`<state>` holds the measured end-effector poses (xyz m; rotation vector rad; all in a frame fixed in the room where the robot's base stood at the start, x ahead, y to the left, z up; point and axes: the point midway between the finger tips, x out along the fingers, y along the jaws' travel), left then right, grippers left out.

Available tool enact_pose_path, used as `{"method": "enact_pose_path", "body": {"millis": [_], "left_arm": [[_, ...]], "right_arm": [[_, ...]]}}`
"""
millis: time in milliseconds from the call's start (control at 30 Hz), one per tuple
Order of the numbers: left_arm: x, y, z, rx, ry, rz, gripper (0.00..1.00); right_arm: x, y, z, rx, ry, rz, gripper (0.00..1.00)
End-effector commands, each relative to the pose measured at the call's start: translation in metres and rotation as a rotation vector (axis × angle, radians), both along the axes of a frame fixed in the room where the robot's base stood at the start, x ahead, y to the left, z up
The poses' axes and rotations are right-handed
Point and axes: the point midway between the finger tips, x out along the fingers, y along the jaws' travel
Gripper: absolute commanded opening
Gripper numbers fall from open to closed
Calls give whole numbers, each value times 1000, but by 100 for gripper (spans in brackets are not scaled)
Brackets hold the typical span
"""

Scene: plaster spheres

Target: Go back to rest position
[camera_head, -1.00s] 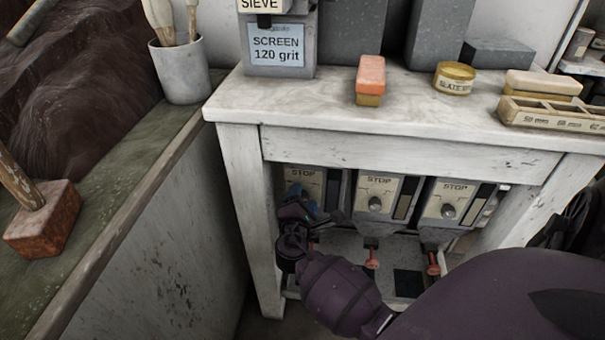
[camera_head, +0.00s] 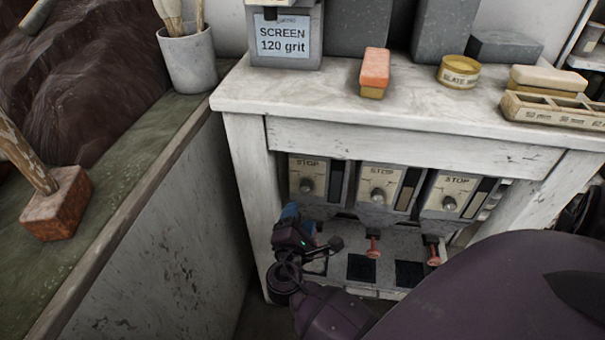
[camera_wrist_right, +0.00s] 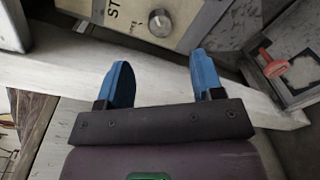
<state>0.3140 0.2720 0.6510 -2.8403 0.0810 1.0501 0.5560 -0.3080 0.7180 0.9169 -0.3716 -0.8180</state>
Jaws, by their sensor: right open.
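My right gripper (camera_head: 296,218) is in front of the left part of the white table's lower opening, below the leftmost STOP unit (camera_head: 308,180). In the right wrist view its two blue fingers (camera_wrist_right: 158,85) are spread apart with nothing between them. A STOP unit with a round knob (camera_wrist_right: 160,22) shows beyond the fingertips there. My right arm comes in from the lower right and hides part of the lower shelf. My left gripper is not in view.
The white table (camera_head: 420,135) carries an orange-topped block (camera_head: 374,70), a yellow tin (camera_head: 459,72) and a wooden rack (camera_head: 555,112). Red levers (camera_head: 373,250) hang below the units. A mallet (camera_head: 57,205) and a brush pot (camera_head: 188,58) stand on the left bench.

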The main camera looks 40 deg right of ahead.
Motion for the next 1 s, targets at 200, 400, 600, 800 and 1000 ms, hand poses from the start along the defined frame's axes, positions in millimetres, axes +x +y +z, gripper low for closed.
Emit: {"method": "enact_pose_path", "body": {"millis": [200, 400, 600, 800, 1000], "left_arm": [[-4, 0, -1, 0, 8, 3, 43], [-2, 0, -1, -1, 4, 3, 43], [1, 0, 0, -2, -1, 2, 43], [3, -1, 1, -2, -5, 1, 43], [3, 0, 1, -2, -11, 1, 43]], "right_arm": [[-3, 4, 0, 0, 0, -1, 61], [-3, 3, 0, 0, 0, 0, 61], [-3, 3, 0, 0, 0, 0, 61], [1, 7, -3, 68, -50, 29, 61], [16, 27, -16, 420, -170, 125, 61]]}}
